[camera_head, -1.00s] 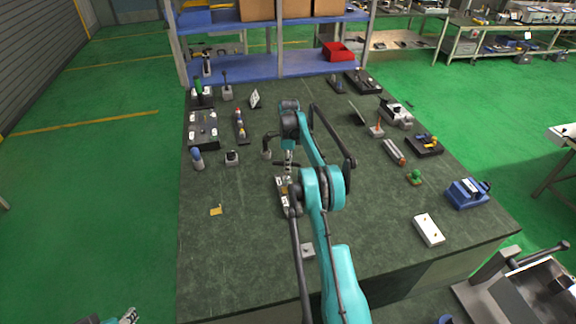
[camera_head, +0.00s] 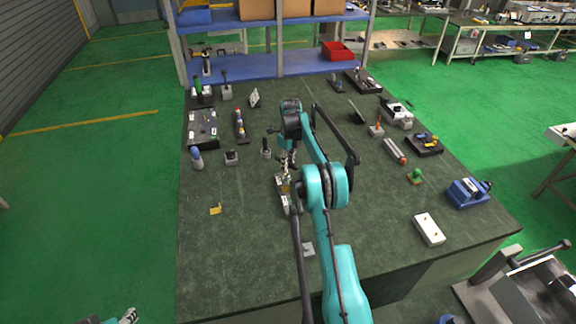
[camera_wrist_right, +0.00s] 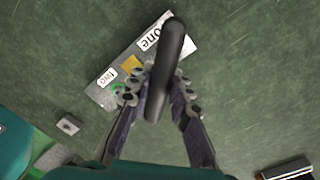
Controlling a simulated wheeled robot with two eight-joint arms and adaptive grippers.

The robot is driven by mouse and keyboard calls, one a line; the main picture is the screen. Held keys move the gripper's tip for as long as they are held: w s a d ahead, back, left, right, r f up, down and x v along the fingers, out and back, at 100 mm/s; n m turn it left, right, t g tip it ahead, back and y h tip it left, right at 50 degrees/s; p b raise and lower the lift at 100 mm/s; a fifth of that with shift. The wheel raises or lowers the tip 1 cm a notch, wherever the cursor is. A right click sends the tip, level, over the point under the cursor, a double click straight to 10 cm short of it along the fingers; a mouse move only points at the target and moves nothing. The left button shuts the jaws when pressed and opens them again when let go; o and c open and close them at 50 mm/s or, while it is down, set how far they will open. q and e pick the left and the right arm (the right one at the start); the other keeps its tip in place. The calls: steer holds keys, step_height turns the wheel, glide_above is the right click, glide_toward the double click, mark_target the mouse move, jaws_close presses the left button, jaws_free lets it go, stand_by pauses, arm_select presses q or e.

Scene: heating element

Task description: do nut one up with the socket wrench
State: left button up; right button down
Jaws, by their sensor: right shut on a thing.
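My right gripper (camera_wrist_right: 160,95) is shut on the socket wrench (camera_wrist_right: 172,42), whose long black handle crosses between the fingers in the right wrist view. Below it lies a grey plate with white labels "one" (camera_wrist_right: 151,38) and "two" (camera_wrist_right: 106,77). The handle covers part of the plate beside label "one", so nut one and the wrench's socket end are hidden. In the head view the right gripper (camera_head: 287,163) is over the plate (camera_head: 285,203) at mid-table. My left gripper (camera_head: 129,315) shows only partly at the bottom left, away from the table; its opening is unclear.
A stand with a black upright piece (camera_head: 266,149) is close left of the right gripper. A small yellow piece (camera_head: 215,209) and a grey block (camera_head: 308,249) lie nearby. Tools line both table sides, with a blue vise (camera_head: 467,193) at right.

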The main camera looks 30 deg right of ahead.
steer(key=shift+m, duration=0.8)
steer(key=m, duration=0.4)
steer(key=shift+a, duration=0.2)
steer(key=shift+r, duration=0.1)
steer(key=shift+r+p, duration=0.4)
steer(key=shift+r, duration=0.6)
